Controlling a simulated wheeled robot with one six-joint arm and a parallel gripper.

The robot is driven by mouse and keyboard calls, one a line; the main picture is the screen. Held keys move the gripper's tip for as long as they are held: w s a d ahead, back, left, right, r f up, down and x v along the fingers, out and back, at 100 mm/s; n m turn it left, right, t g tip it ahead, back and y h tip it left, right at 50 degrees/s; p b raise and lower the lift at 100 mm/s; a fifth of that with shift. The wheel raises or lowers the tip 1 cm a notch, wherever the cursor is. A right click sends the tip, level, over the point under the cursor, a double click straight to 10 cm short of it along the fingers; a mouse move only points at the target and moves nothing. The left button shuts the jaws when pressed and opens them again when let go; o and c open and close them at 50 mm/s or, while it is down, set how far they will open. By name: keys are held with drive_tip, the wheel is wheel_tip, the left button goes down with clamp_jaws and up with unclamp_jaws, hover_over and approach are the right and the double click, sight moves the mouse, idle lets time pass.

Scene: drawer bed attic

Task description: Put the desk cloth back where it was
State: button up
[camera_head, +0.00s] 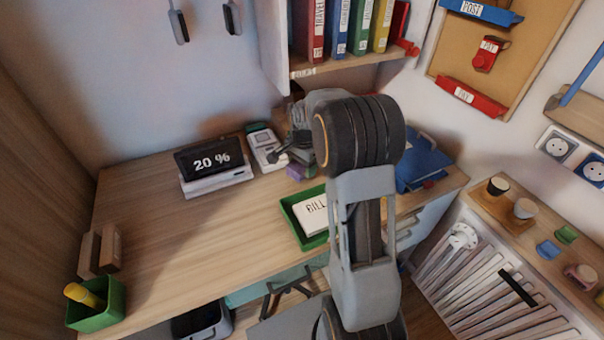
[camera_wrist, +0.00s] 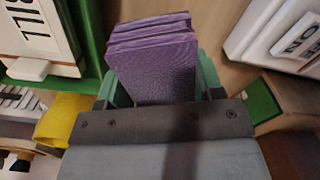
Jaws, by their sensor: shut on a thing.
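The desk cloth is a folded purple stack (camera_wrist: 152,62), seen in the wrist view between the two green fingers of my gripper (camera_wrist: 157,84). My gripper is shut on it. In the head view a small part of the purple cloth (camera_head: 299,173) shows low beside my gripper, near the back of the wooden desk (camera_head: 165,225). My arm hides much of the gripper there. I cannot tell whether the cloth touches the desk.
A green tray (camera_head: 290,211) with a white BILL item (camera_head: 314,216) lies close in front of the cloth. A white device (camera_head: 264,148) and a 20 % display (camera_head: 212,162) stand to the left. Blue folders (camera_head: 424,163) lie right. The desk's left middle is clear.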

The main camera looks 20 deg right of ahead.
drive_tip(key=shift+w+d+f, duration=0.1)
drive_tip(key=shift+w+f, duration=0.3)
drive_tip(key=shift+f, duration=1.6)
drive_tip(key=shift+b, duration=0.3)
drive_tip(key=shift+f, duration=0.2)
drive_tip(key=o, duration=0.9)
drive_tip(key=shift+r, duration=0.1)
